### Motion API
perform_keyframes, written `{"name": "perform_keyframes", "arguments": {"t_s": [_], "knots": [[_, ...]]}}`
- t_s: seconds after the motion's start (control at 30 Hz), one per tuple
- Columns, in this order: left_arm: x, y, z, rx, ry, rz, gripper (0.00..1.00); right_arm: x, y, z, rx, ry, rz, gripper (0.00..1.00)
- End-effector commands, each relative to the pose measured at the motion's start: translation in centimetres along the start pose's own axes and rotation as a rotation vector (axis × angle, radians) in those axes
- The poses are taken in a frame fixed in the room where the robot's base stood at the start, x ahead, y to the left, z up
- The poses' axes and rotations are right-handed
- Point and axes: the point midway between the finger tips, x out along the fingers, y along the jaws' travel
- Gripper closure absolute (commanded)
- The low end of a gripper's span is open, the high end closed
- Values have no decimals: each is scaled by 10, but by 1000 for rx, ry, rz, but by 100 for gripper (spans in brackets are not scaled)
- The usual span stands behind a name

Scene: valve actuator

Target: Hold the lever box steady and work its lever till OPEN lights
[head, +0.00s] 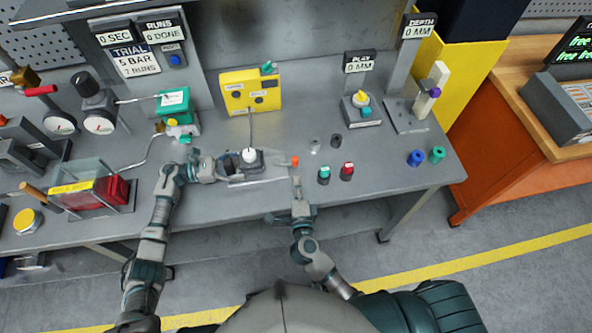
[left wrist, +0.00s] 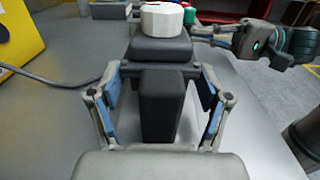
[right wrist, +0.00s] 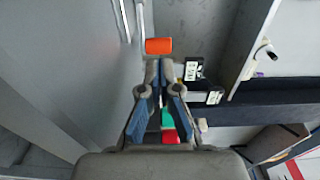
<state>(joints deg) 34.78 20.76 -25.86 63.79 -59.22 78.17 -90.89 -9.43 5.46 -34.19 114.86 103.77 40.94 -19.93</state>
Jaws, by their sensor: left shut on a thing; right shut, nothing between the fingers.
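The lever box is a dark box (head: 262,160) with a white knob on top (head: 249,155), on the bench at centre. My left gripper (head: 232,168) is shut on its dark block (left wrist: 162,105), one blue-padded finger on each side. The white knob also shows in the left wrist view (left wrist: 161,17). A thin metal rod (head: 262,182) runs along the front of the box toward an orange grip (head: 294,161). My right gripper (head: 297,180) is shut and empty, its fingertips just short of the orange grip, which also shows in the right wrist view (right wrist: 158,46). I cannot tell whether they touch.
A yellow panel (head: 250,90) with a cable to the box stands behind; its small labels are unreadable. Green (head: 324,174) and red (head: 347,171) capped cylinders stand right of my right gripper. A clear-covered red device (head: 110,190) is at left. The bench's right front is mostly clear.

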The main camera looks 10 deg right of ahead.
Motion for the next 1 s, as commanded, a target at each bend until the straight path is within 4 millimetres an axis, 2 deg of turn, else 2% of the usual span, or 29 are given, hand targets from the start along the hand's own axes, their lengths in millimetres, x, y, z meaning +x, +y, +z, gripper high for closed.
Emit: {"name": "perform_keyframes", "arguments": {"t_s": [0.1, 0.3, 0.7, 0.9, 1.0], "knots": [[0, 0, 0, -1, -1, 1, 92, 20, -1, 0, -1, 0, -2, 100], [0, 0, 0, 0, -1, 1, 92, 37, 0, 0, -1, 0, 0, 100], [0, 0, 0, 0, 0, 1, 92, 40, 0, 0, -1, -1, 0, 100], [0, 0, 0, 0, 0, 0, 92, 57, -1, -6, -1, 0, -2, 100], [0, -1, 0, 0, 0, -1, 92, 57, -1, -6, -1, 1, -1, 100]]}}
